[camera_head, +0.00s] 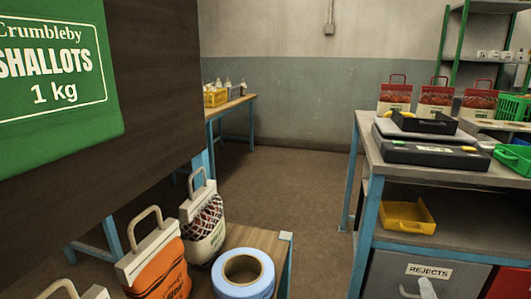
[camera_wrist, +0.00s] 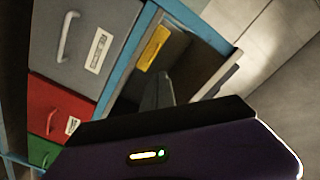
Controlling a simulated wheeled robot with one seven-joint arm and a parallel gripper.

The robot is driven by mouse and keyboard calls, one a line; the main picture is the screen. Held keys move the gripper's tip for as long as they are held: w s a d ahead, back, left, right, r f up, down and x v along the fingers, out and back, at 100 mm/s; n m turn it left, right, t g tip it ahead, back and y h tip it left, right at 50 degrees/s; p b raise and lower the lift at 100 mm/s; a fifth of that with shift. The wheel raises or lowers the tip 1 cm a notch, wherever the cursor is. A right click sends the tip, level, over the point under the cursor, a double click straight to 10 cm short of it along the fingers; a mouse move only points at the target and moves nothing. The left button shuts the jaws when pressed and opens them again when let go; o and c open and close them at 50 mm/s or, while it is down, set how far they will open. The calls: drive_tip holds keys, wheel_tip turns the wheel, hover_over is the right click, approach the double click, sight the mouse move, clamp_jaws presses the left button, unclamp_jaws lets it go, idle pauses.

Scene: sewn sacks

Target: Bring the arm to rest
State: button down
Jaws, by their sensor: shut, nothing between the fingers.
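My gripper (camera_wrist: 156,92) shows in the wrist view as a dark purple housing with a small lit strip and grey fingers rising behind its edge. The fingers are together and hold nothing. They point toward the open shelf of the blue-framed workbench (camera_head: 376,175), with its drawers to the left in that view. The rest of my arm is out of that view.
A yellow bin (camera_head: 408,217) sits on the workbench shelf, with a black scale (camera_head: 430,153) above. Handled sacks, one orange (camera_head: 160,272) and one netted (camera_head: 205,228), and a blue tape roll (camera_head: 242,290) stand at lower left. Open floor (camera_head: 285,190) lies between.

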drive_tip(key=s+a+n+g+y, duration=0.15)
drive_tip(key=s+a+n, duration=0.4)
drive_tip(key=s, duration=0.95)
drive_tip(key=s+a+n+y, duration=0.25)
drive_tip(key=s+a, duration=0.55)
drive_tip(key=s, duration=0.7)
drive_tip(key=s+a+n+g+y, duration=0.15)
drive_tip(key=s+a+n, duration=0.35)
drive_tip(key=s, duration=1)
wheel_tip(320, 180, up, 22)
drive_tip(key=a+p, duration=0.1)
drive_tip(key=p, duration=2)
drive_tip(key=shift+w+a+r+m+t, duration=0.15)
drive_tip(key=shift+m+t, duration=0.15)
